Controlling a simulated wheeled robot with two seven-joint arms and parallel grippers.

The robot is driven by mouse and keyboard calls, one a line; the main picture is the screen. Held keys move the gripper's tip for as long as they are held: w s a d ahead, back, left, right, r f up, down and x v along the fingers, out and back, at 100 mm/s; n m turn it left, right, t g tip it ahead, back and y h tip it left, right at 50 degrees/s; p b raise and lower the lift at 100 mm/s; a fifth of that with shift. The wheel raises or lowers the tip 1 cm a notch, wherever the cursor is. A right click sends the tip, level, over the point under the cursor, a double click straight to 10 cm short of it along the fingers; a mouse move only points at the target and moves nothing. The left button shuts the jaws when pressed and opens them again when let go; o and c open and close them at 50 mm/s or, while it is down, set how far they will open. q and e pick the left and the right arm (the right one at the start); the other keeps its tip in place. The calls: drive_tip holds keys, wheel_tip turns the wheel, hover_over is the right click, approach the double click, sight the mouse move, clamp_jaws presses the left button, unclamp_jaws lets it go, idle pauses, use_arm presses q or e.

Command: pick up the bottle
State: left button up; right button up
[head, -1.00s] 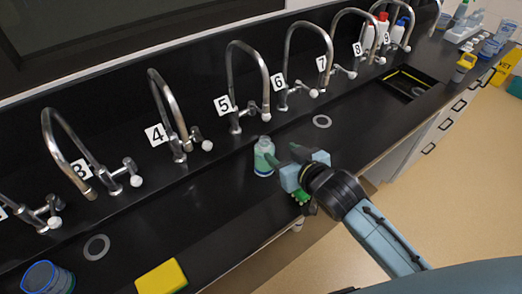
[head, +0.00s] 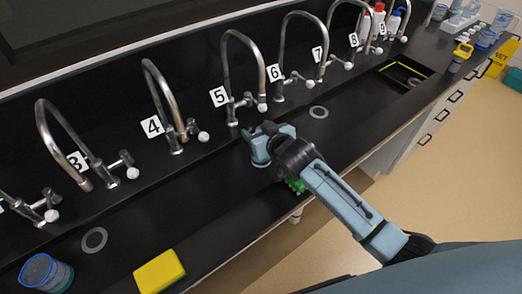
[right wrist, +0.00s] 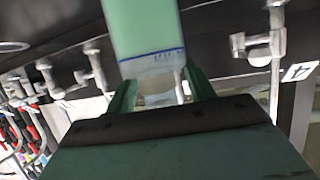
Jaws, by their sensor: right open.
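The bottle (right wrist: 148,32) shows large in the right wrist view, with a green body, a pale band with blue writing and a whitish end. That end lies between the two green fingers of my right gripper (right wrist: 162,88), which is open around it. I cannot tell whether either finger touches it. My left gripper is not in view.
Curved metal taps (head: 239,62) with number cards line the back of the black counter (head: 215,178). A yellow sponge (head: 160,271) and a blue-rimmed beaker (head: 46,273) are at the front left.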

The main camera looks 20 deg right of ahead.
drive_tip(key=shift+w, duration=0.1)
clamp_jaws()
idle(0.3)
drive_tip(key=shift+r, duration=0.2)
